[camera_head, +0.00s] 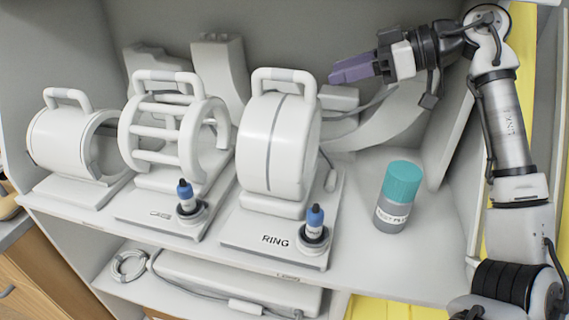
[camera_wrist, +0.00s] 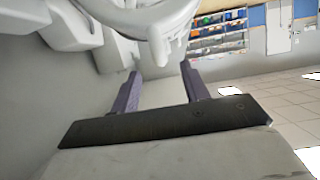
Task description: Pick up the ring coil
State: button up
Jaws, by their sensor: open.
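The ring coil (camera_head: 268,150) is a thick white upright ring with a grey-and-white handle on top. It stands on a white base (camera_head: 243,236) labelled RING on the shelf, third from the left. My gripper (camera_head: 335,75) is to the right of the handle, near its height, with purple fingers pointing left. It appears empty and apart from the coil. In the wrist view, the two fingers (camera_wrist: 160,72) are spread with nothing between them. A white curved object (camera_wrist: 150,25) is beyond the fingertips at the top; I cannot tell which coil it is.
A cage-like coil (camera_head: 165,130) and a cylindrical coil (camera_head: 70,140) stand to the left. A teal-capped bottle (camera_head: 397,195) stands right of the ring coil. Large white curved parts (camera_head: 395,120) lie behind.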

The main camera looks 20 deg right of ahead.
aim_at(288, 73)
jog(key=w+a, duration=0.1)
jog(key=a, duration=0.1)
jog(key=w+a+p, duration=0.1)
jog(key=w+a, duration=0.1)
jog(key=shift+w+a, duration=0.1)
jog(key=p+x, duration=0.2)
jog(key=x, duration=0.3)
jog(key=shift+r, duration=0.2)
jog(key=shift+w+a+f, duration=0.25)
jog(key=shift+a, duration=0.05)
grip_shut()
dwell(0.8)
jog(key=shift+r, duration=0.15)
